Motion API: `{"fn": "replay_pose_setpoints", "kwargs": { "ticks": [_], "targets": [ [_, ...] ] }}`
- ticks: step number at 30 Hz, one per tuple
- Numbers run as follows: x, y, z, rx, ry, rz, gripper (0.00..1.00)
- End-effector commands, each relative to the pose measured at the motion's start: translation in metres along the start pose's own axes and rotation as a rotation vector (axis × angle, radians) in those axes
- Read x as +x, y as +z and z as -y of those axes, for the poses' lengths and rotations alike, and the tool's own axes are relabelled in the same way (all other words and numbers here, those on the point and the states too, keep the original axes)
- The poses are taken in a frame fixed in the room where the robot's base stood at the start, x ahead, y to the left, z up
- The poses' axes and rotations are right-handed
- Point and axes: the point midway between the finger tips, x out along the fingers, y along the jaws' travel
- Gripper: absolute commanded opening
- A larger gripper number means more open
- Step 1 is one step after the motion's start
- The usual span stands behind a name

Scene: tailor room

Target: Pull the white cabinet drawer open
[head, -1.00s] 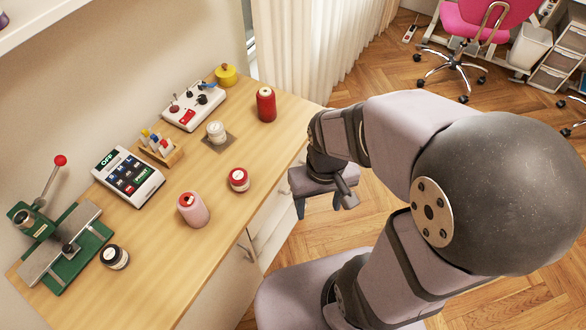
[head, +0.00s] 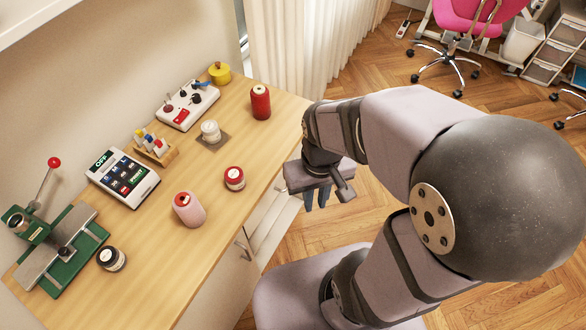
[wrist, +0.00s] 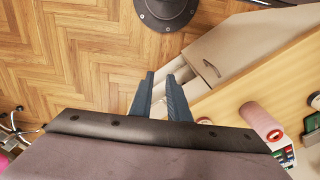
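The white cabinet (head: 219,296) stands under the wooden worktop, its pale drawer fronts (head: 272,226) partly hidden behind my gripper and arm. My gripper (head: 316,198) points down beside the right end of the cabinet, just outside the worktop's edge. Its two dark blue fingers are close together with a narrow gap. In the wrist view my gripper (wrist: 160,75) reaches over pale drawer surfaces. I cannot make out a drawer handle between the fingers, nor whether they touch one.
A dark handle (head: 244,249) is on the cabinet door to the left. The worktop (head: 150,235) carries a pink spool (head: 189,210), a red-lidded jar (head: 234,178), a red spool (head: 260,103) and other items. Open parquet floor (head: 385,208) lies to the right.

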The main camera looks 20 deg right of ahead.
Motion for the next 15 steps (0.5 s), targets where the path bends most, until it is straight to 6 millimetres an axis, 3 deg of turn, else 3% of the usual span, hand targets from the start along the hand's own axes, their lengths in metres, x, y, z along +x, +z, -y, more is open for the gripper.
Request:
{"fn": "replay_pose_setpoints", "kwargs": {
  "ticks": [9, 15],
  "targets": [
    [-0.043, -0.003, 0.000, 0.007, -0.001, -0.006, 0.15],
    [-0.042, -0.034, -0.001, 0.126, -0.023, -0.015, 0.15]
  ]
}}
